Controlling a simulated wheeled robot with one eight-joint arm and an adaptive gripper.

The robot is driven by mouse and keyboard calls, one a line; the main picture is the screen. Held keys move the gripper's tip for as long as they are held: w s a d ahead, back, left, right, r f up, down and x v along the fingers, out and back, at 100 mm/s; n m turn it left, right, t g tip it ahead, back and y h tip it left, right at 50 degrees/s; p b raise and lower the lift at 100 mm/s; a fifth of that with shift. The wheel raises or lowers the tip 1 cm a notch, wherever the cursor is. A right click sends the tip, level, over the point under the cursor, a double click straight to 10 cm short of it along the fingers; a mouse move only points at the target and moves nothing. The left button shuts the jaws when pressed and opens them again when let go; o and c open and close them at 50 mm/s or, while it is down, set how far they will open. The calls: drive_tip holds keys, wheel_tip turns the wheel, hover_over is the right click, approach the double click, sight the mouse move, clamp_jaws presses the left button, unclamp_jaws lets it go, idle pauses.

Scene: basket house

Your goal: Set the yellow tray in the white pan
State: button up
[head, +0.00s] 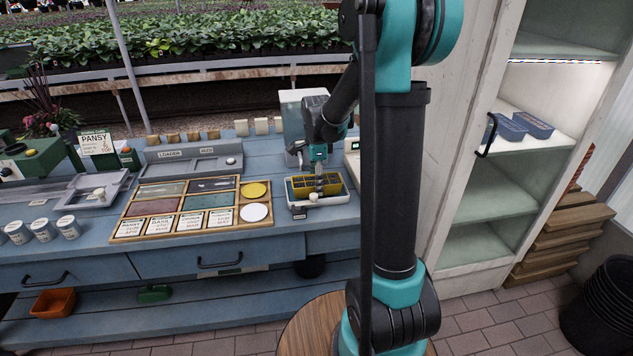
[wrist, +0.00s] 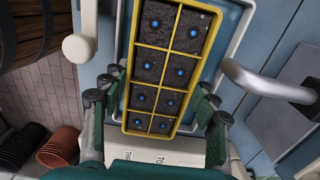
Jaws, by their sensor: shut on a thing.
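The yellow tray (head: 304,184) holds dark soil cells with blue dots, seen close up in the wrist view (wrist: 131,92). My gripper (head: 319,174) is shut on the tray, with its dark fingers on both long sides in the wrist view (wrist: 152,105). The white pan (head: 297,202) stands at the right end of the blue bench. The tray is over the pan and within its outline in the head view. The pan's pale rim shows behind the tray in the wrist view (wrist: 243,32). I cannot tell whether the tray touches the pan's floor.
A wooden frame of cards and coloured plates (head: 190,210) lies left of the pan. A grey loader tray (head: 195,163) is behind it. A white cabinet (head: 480,200) stands on the right with blue trays (head: 533,124) on a shelf. A metal handle (wrist: 265,82) shows in the wrist view.

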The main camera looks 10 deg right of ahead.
drive_tip(key=shift+f, duration=0.7)
idle(0.9)
drive_tip(key=o, duration=1.5)
drive_tip(key=o, duration=0.4)
drive_tip(key=shift+r, duration=0.15)
drive_tip(key=shift+r, duration=3.9)
